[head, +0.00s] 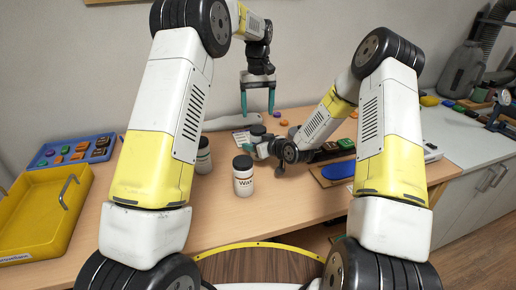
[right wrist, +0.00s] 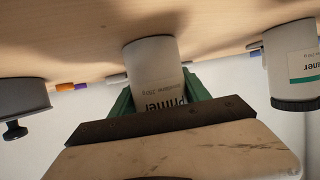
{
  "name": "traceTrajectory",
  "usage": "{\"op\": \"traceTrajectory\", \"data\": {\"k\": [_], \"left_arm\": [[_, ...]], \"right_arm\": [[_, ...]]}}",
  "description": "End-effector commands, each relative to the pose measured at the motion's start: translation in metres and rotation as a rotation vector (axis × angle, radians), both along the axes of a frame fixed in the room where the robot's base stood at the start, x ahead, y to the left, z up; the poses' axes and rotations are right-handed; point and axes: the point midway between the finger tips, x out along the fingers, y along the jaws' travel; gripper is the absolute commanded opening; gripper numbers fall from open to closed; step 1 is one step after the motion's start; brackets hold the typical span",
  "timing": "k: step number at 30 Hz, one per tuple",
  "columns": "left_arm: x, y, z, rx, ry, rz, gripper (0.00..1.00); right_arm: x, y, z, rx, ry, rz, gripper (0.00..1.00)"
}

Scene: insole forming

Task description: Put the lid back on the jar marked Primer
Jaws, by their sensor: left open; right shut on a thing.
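The jar marked Primer (right wrist: 155,65) is white and stands between the green fingers of my right gripper (right wrist: 160,100) in the right wrist view, which shows the scene upside down. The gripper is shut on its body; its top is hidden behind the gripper. In the head view my right gripper (head: 251,149) reaches in low from the right, behind the Wax jar. My left gripper (head: 258,98) is open and empty, fingers pointing down, above the back of the table. A dark-topped jar (head: 258,130) shows below it. I cannot make out a loose Primer lid.
The Wax jar (head: 243,181) with a black lid stands in front; another jar (head: 203,156) is left of it. A jar with a label ending "aner" (right wrist: 292,60) is beside the Primer jar. A yellow tray (head: 35,215) and blue tray (head: 44,157) are at left; a blue pad (head: 338,171) at right.

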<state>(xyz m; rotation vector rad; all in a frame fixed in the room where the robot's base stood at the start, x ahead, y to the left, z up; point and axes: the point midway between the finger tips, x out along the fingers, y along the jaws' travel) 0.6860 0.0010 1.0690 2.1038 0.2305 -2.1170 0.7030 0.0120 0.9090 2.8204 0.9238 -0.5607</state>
Motion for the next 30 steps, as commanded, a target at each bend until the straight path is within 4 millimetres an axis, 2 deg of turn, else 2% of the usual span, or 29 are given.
{"op": "traceTrajectory", "data": {"k": [6,17,20,30], "left_arm": [[0.0,-0.001,0.015,-0.003,-0.006,0.098,0.72],[0.0,-0.001,0.012,-0.004,-0.006,0.101,0.72],[0.0,-0.001,0.003,-0.004,-0.004,0.101,0.72],[0.0,-0.001,-0.048,-0.003,-0.005,0.101,0.72]], "right_arm": [[0.0,0.0,0.0,0.0,0.0,0.0,0.0],[0.0,0.0,0.0,0.0,0.0,0.0,0.0],[0.0,0.0,0.0,0.0,0.0,0.0,0.0],[0.0,0.0,0.0,0.0,0.0,0.0,0.0]]}}
